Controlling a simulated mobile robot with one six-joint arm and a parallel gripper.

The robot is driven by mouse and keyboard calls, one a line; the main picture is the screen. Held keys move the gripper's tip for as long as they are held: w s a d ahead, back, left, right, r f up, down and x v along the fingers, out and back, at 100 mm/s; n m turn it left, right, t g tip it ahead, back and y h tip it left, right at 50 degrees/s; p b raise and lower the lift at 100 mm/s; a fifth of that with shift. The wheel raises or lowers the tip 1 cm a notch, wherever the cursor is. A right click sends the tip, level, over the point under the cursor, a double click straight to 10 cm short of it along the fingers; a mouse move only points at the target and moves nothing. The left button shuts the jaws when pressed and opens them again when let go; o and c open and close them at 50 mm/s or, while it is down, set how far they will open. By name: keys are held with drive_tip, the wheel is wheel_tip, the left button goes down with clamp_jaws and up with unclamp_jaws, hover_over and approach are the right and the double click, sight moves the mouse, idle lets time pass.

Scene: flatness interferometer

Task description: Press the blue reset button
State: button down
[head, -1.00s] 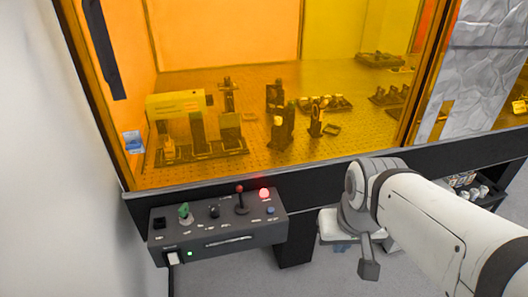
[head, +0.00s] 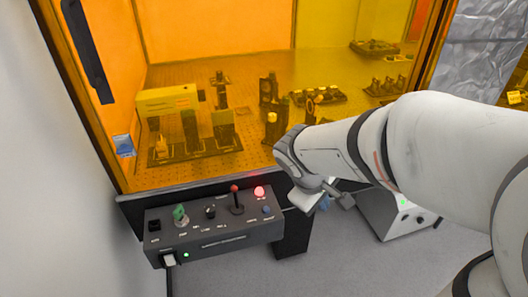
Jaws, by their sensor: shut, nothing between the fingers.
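The control box (head: 230,240) is a dark grey panel below the front edge of the amber enclosure. The small blue button (head: 266,210) sits near its right end, below a lit red lamp (head: 259,192). My gripper (head: 346,200) is shut and empty, to the right of the box and apart from the button. My arm reaches in from the right, and its wrist partly hides the gripper.
The box also carries a green knob (head: 180,215), a black knob (head: 210,212), a red-tipped lever (head: 236,200) and a green light (head: 186,255). Amber panels (head: 215,35) rise behind. A pale cabinet (head: 392,215) stands at the right on the floor.

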drive_tip(key=w+a+f+n+t+h+p, duration=0.1)
drive_tip(key=w+a+n+t, duration=0.3)
drive_tip(key=w+a+n, duration=0.5)
drive_tip(key=a+f+n+p, duration=0.1)
drive_tip(key=a+n, duration=0.1)
drive_tip(key=a, duration=0.2)
drive_tip(key=shift+w+a+f+t, duration=0.2)
drive_tip(key=shift+w+t, duration=0.1)
drive_tip(key=shift+w, duration=0.05)
drive_tip(key=shift+h, duration=0.3)
drive_tip(key=b, duration=0.6)
hover_over(266, 210)
drive_tip(key=f, duration=0.7)
drive_tip(key=shift+s+a+f, duration=0.2)
drive_tip(key=shift+a+f, duration=0.15)
drive_tip(key=shift+f+b, duration=0.45)
drive_tip(key=shift+f, duration=0.1)
drive_tip(key=shift+f+b, duration=0.45)
drive_tip(key=shift+b, duration=0.15)
